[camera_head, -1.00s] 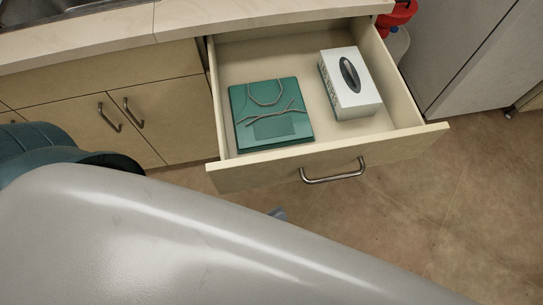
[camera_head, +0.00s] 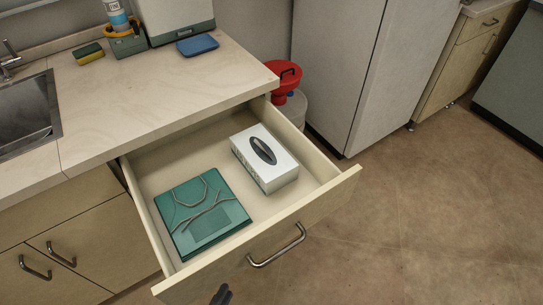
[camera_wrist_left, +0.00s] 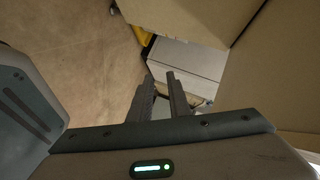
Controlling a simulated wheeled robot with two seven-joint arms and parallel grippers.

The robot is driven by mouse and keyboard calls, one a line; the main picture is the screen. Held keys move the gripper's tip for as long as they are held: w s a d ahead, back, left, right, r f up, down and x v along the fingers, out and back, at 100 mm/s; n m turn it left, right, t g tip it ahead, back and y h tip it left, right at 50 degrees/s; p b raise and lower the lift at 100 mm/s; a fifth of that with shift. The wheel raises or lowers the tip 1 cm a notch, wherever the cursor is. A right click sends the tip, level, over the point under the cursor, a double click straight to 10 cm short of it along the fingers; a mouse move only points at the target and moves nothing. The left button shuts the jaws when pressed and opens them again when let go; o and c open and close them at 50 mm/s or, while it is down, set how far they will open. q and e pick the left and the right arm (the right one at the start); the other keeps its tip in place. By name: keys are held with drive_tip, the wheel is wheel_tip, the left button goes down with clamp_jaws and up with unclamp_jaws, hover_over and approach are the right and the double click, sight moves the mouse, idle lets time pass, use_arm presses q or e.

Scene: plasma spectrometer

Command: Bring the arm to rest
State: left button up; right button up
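My left gripper shows only as a small dark tip (camera_head: 221,295) at the bottom edge of the head view, in front of the open drawer (camera_head: 322,196). In the left wrist view its two dark fingers (camera_wrist_left: 160,76) stand a little apart with nothing held between them. They point over the floor, with a pale grey block-like surface (camera_wrist_left: 188,62) beyond. My right gripper is not in view.
The pulled-out drawer holds a green flat bag or folder (camera_head: 205,215) and a white tissue box (camera_head: 266,160). Counter (camera_head: 165,90) with sink (camera_head: 28,110), sponge (camera_head: 89,55) and blue tray (camera_head: 197,45) lies behind. Floor right is clear.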

use_arm(q)
drive_tip(key=s+a+f+n+g+y+p, duration=0.1)
drive_tip(key=a+f+n+g, duration=0.1)
drive_tip(key=f+n+g, duration=0.2)
drive_tip(key=s+a+f+n+g+y+p, duration=0.1)
drive_tip(key=a+f+n+g+y, duration=0.1)
drive_tip(key=f+n, duration=0.9)
wheel_tip(320, 180, down, 5)
drive_tip(key=shift+a+f+g+y, duration=0.25)
drive_tip(key=shift+a+g, duration=0.4)
drive_tip(key=shift+g, duration=0.35)
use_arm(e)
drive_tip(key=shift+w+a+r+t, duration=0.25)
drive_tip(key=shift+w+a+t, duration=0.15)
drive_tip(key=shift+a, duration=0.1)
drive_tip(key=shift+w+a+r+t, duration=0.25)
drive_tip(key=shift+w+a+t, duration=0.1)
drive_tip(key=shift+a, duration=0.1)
